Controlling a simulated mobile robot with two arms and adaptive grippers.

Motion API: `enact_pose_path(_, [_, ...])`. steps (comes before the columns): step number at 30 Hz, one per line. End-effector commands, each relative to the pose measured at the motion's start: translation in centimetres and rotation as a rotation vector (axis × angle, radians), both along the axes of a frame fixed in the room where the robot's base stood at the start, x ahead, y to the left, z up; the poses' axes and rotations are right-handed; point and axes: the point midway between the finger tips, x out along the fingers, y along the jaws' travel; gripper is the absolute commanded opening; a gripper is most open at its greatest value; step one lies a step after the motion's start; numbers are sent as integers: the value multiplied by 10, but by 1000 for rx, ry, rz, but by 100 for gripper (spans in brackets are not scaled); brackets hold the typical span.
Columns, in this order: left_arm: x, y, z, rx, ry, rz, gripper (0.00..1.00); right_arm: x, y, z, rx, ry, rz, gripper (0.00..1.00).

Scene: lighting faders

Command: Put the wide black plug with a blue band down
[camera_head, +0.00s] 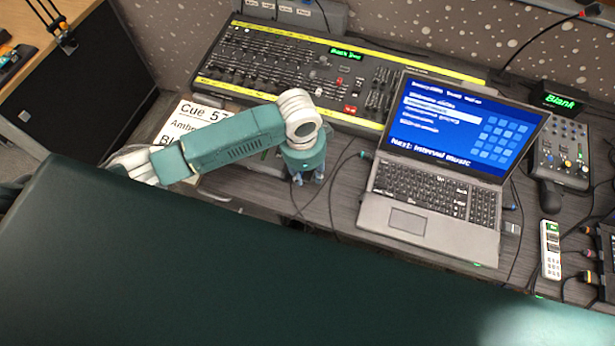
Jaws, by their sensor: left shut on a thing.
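My left gripper (308,178) points down over the dark desk (262,190), between the lighting console and the laptop. It is shut on the wide black plug with a blue band. The plug is mostly hidden by the gripper and wrist, and its band cannot be made out. I cannot tell whether the plug touches the desk. My right gripper is not in view.
An open laptop (437,190) stands just right of the gripper, with a small plug (365,155) and black cables at its left side. The lighting console (290,70) lies behind. A cue sheet (190,118) lies left.

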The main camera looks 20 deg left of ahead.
Motion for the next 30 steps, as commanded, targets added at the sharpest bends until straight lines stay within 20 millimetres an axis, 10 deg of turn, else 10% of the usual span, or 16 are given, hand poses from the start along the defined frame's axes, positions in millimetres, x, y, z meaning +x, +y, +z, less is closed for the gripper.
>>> enact_pose_path(7, [-1, 1, -35, 3, 3, 1, 0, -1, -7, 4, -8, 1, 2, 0])
enact_pose_path(23, [-1, 1, -45, 1, 2, 0, 0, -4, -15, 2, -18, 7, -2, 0])
enact_pose_path(24, [-1, 1, -44, 2, 2, -1, 41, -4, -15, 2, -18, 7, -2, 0])
enact_pose_path(30, [-1, 1, -44, 1, 2, 0, 53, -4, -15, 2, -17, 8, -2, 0])
